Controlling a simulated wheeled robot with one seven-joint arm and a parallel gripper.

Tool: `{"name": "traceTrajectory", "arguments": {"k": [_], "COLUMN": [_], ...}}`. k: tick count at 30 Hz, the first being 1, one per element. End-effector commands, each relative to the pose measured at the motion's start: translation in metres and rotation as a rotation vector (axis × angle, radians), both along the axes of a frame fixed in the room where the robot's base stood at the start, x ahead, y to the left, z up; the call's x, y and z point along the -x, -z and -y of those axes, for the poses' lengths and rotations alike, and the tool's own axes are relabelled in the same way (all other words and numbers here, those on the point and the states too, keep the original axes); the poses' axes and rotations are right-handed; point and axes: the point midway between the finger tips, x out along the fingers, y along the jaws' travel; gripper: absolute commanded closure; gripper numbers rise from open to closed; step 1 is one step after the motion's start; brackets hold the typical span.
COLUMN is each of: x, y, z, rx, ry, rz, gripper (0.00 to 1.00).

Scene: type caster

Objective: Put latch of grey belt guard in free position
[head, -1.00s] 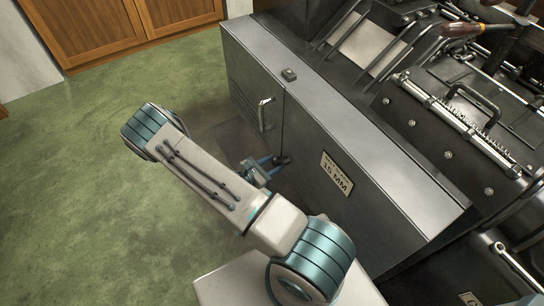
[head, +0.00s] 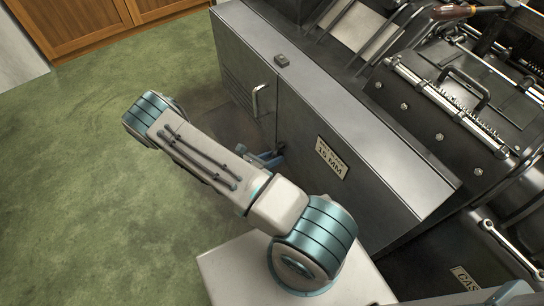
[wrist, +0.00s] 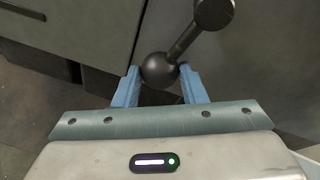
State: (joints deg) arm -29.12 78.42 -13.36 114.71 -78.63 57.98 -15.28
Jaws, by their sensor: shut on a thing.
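The grey belt guard (head: 300,95) is a long metal box with a front panel along the machine. Its latch (wrist: 185,42) is a dark lever with a ball knob (wrist: 160,70) at its lower end and a round hub (wrist: 213,13) at the upper right in the wrist view. My gripper (wrist: 160,78) has its blue fingers shut on the ball knob, one on each side. In the head view my gripper (head: 268,158) is at the guard's front, low and left of the label, partly behind my arm. The latch is mostly hidden there.
A bar handle (head: 258,100) projects from the guard's left door. A label plate (head: 332,158) reading "15 MM" is on its front. The caster machine (head: 450,100) with levers stands behind. Green carpet (head: 80,180) on the left is free, with wooden cabinets (head: 90,30) beyond.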

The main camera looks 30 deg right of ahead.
Motion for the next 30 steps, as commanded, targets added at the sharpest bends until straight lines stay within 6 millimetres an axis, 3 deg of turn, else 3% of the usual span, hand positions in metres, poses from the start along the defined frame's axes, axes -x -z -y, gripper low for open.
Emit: {"name": "traceTrajectory", "arguments": {"k": [8, 9, 11, 22, 26, 30], "x": [0.003, 0.003, 0.003, 0.002, 0.004, 0.009], "y": [0.002, 0.002, 0.002, -0.001, -0.007, -0.016], "z": [-0.002, -0.002, -0.002, -0.003, -0.021, -0.051], "rx": [-0.005, -0.006, -0.006, -0.003, -0.004, -0.006], "ry": [0.001, 0.002, 0.002, 0.005, 0.002, -0.001], "rz": [-0.008, -0.008, -0.007, -0.002, -0.001, -0.001], "gripper": [1.00, 0.57, 0.41, 0.41, 0.41, 0.41]}}
